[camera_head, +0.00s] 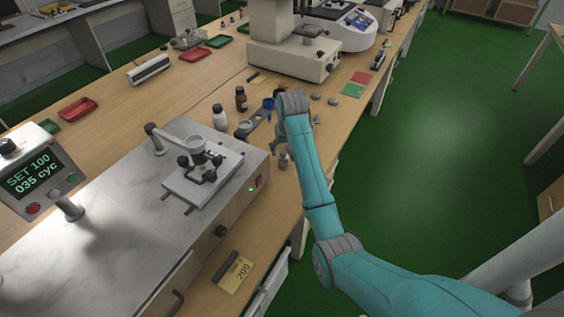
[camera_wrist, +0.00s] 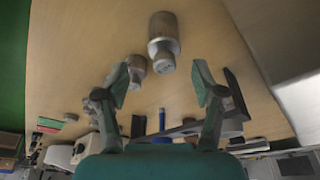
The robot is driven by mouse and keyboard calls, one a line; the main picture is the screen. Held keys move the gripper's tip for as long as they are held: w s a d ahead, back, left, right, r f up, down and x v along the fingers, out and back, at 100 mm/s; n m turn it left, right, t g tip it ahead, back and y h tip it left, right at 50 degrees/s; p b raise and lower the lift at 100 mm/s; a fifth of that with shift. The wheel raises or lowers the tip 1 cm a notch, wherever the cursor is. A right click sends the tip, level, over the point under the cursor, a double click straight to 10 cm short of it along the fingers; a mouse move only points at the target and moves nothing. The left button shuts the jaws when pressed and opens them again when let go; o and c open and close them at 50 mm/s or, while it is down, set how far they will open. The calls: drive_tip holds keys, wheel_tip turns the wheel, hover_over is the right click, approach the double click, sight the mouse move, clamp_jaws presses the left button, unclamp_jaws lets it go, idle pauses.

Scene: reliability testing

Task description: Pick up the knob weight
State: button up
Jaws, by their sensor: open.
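Two grey metal weights with narrower knob ends stand on the wooden bench in the wrist view. The larger knob weight (camera_wrist: 163,38) is at the top middle, beyond my fingertips. The smaller one (camera_wrist: 136,67) is lower left, close to the left fingertip; I cannot tell whether they touch. My gripper (camera_wrist: 160,84) is open, with nothing held between its fingers. In the head view, a small grey weight (camera_head: 283,161) stands at the bench's right edge, just below my gripper (camera_head: 270,130). My arm partly hides the gripper there.
The test machine (camera_head: 90,210) with its clamp plate stands left of my gripper. A larger instrument (camera_head: 290,55) is farther back. The bench edge and green floor (camera_head: 440,140) lie right.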

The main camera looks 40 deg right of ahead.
sight(283, 157)
drive_tip(key=x, duration=0.4)
drive_tip(key=shift+s+a, duration=0.15)
drive_tip(key=shift+a, duration=0.25)
drive_tip(key=shift+d+f, duration=0.15)
drive_tip(key=shift+f, duration=0.55)
drive_tip(key=shift+r, duration=0.1)
clamp_jaws()
